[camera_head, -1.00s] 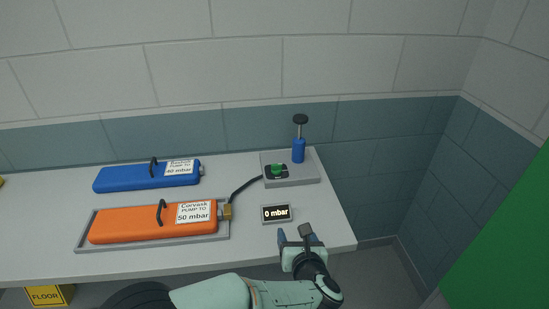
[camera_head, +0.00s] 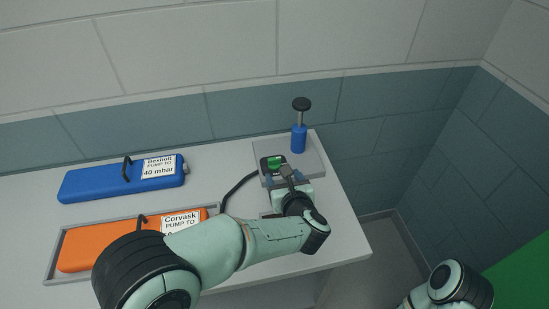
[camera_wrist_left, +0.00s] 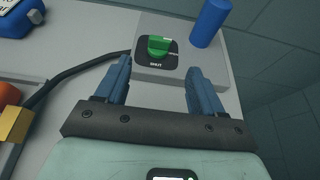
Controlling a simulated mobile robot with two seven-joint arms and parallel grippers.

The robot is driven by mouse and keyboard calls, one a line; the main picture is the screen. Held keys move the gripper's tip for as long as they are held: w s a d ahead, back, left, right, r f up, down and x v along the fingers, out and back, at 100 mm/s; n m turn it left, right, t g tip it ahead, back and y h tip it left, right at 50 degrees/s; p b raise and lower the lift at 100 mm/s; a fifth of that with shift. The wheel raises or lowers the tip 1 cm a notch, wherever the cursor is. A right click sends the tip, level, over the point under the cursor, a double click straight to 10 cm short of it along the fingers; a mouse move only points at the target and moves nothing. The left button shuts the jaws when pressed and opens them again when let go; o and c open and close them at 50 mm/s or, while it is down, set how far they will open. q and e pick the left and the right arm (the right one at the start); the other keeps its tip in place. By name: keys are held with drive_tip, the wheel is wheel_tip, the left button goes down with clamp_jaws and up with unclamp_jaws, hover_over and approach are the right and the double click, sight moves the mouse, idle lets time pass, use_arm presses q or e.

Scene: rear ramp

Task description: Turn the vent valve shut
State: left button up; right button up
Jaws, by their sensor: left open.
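The vent valve is a green knob (camera_head: 274,161) on a black plate on the grey pump base (camera_head: 312,166). In the left wrist view the green knob (camera_wrist_left: 158,46) lies just beyond the fingertips, with the word SHUT on the plate below it. I cannot tell which way the knob is turned. My left gripper (camera_head: 284,177) is open and empty; in the wrist view its blue fingers (camera_wrist_left: 160,75) stand either side of the line to the knob, apart from it. Only part of my right arm shows at lower right; its gripper is out of view.
A blue pump cylinder (camera_head: 299,138) with a black-topped plunger stands behind the knob. A black hose (camera_head: 236,188) runs left from the base to the orange Corvask bag (camera_head: 88,246) in its tray. A blue Bexholt bag (camera_head: 105,181) lies behind it. A wall closes off the back.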

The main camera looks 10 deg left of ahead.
sight(275, 160)
use_arm(q)
drive_tip(key=p+x, duration=0.1)
drive_tip(key=x, duration=1)
drive_tip(key=shift+f+p, duration=0.1)
drive_tip(key=shift+p, duration=0.3)
use_arm(e)
drive_tip(key=shift+w+r, duration=0.35)
drive_tip(key=shift+r, duration=0.2)
drive_tip(key=shift+w+r, duration=0.3)
drive_tip(key=shift+r, duration=0.25)
